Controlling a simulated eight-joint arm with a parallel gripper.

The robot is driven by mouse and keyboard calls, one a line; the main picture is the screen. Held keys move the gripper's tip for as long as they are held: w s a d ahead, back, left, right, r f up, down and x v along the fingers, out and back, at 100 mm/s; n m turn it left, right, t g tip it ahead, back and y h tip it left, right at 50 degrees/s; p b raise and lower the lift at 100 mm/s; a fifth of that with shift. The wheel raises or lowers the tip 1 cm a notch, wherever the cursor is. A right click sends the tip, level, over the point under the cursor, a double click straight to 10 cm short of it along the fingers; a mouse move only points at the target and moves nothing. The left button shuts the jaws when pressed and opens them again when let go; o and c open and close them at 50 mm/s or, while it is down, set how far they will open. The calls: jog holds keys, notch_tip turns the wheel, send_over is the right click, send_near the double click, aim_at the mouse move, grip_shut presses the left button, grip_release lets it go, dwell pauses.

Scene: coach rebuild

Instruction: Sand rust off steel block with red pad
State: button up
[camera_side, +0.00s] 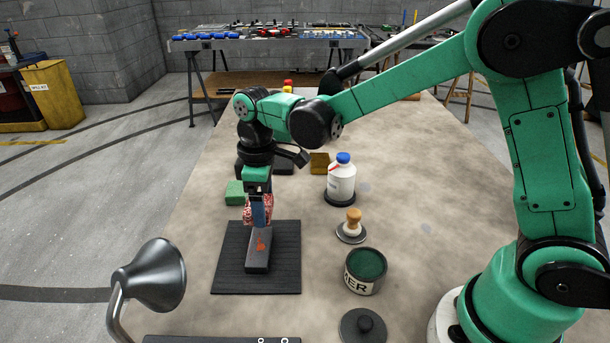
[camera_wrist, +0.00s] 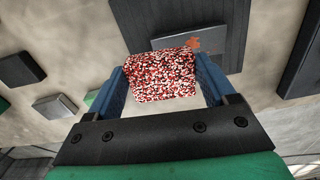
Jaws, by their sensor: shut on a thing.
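My gripper (camera_wrist: 160,85) is shut on the red pad (camera_wrist: 161,75), a speckled red and white block between its blue fingers. The pad also shows in the side view (camera_side: 249,211), partly hidden behind a finger. The steel block (camera_side: 258,254) is a dark grey bar lying on a black ribbed mat (camera_side: 226,279), with an orange-brown rust patch (camera_side: 260,245) on its top. My gripper is over the far end of the block. In the wrist view the block (camera_wrist: 216,29) and its rust lie beyond the pad. I cannot tell whether the pad touches the block.
A green block (camera_side: 235,193) and a yellow block (camera_side: 319,163) lie farther back. A white bottle with a blue cap (camera_side: 341,181), a wooden-handled brush (camera_side: 352,224) and an open green tin (camera_side: 365,270) stand right of the mat. A lamp (camera_side: 153,277) is at front left.

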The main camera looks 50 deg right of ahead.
aim_at(261, 262)
notch_tip(261, 262, down, 4)
jog(key=shift+r, duration=0.2)
jog(key=shift+s+a+f, duration=0.2)
jog(key=shift+s+a, duration=0.25)
jog(key=shift+a, duration=0.05)
jog(key=shift+c, duration=0.6)
jog(key=shift+s+a, duration=1.9)
jog(key=shift+a, duration=0.1)
jog(key=shift+w+d, duration=2.4)
jog(key=shift+d, duration=0.2)
jog(key=shift+r, duration=4.05)
jog(key=shift+s+f, duration=0.1)
jog(key=shift+f, duration=0.1)
